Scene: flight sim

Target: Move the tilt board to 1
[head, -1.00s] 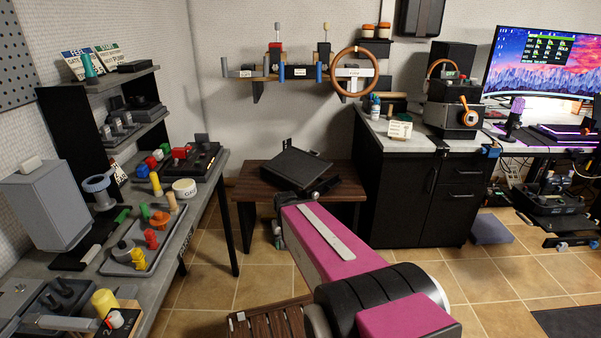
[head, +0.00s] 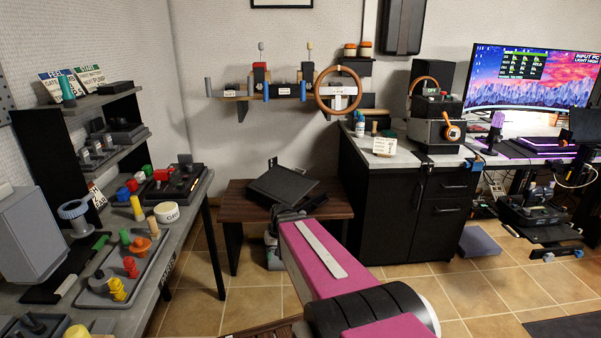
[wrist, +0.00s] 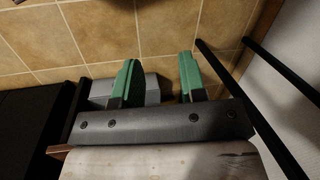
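The tilt board looks to be the dark flat board (head: 283,185) on the low brown table (head: 235,210) in the middle of the head view. It sits tilted, with its right side over a dark base. Any marking of its position is too small to read. My gripper is at the end of my magenta arm, in front of the table, and its fingers are mostly hidden in the head view. In the wrist view my gripper (wrist: 158,72) shows two green fingers spread apart with nothing held between them, above the tiled floor.
A grey workbench (head: 185,240) with knobs and coloured parts runs along the left. A black cabinet (head: 400,215) stands right of the table. A steering wheel (head: 338,90) is on the wall shelf behind. Tiled floor (head: 500,270) is open at front right.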

